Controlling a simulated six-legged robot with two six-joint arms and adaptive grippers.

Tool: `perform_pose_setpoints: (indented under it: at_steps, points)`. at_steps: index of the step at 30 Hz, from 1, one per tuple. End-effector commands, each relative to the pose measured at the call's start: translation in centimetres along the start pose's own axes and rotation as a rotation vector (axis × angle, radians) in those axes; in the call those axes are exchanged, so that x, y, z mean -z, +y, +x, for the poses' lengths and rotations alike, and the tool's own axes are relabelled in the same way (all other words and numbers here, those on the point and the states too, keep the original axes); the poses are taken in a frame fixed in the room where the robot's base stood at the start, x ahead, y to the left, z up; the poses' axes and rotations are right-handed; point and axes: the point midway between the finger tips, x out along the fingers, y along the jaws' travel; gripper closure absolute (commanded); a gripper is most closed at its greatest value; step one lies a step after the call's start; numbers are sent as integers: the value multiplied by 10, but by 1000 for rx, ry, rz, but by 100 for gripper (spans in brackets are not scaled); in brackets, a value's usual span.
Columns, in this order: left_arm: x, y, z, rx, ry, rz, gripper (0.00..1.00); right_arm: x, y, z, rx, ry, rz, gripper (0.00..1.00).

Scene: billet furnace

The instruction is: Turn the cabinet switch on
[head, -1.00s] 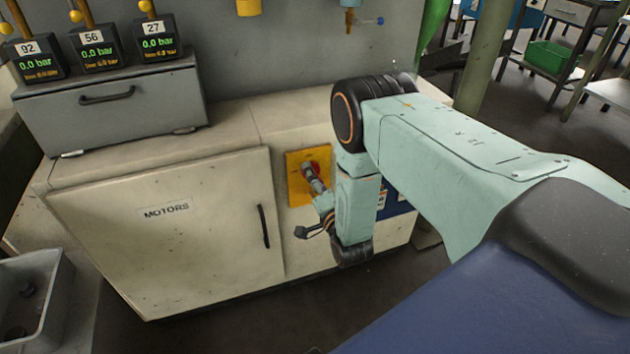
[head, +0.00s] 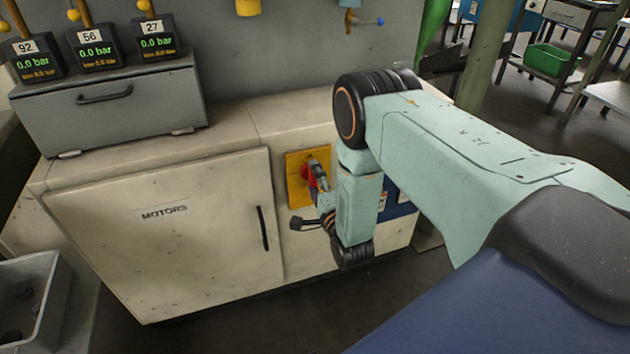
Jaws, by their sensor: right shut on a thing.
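The cabinet switch is a red rotary knob (head: 307,172) on a yellow plate (head: 296,190). It sits on the front of the beige cabinet (head: 90,240), right of the door labelled MOTORS. My right gripper (head: 316,172) is at the knob, its fingers shut on it. The fingers and wrist hide part of the knob, so its exact angle is hard to read. My left gripper is not in view.
A grey drawer box (head: 110,100) with several pressure displays stands on the cabinet top. The door has a black handle (head: 262,228). A grey bin (head: 30,300) is at lower left. A green crate (head: 552,60) sits on a shelf at the back right.

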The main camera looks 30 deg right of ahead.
Motion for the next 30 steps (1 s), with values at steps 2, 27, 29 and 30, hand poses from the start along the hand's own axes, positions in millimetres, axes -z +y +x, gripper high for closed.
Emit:
perform_pose_setpoints:
  at_steps: [2, 27, 29, 30]
  points:
    - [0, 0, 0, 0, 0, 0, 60, 2, -5, 4, 15, 7, 4, 67]
    - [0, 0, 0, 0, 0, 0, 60, 0, -1, 0, 2, 1, 1, 13]
    - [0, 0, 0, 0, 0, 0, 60, 0, 0, -4, 1, 1, 1, 13]
    - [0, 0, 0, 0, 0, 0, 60, 0, 0, -8, 0, 1, 1, 13]
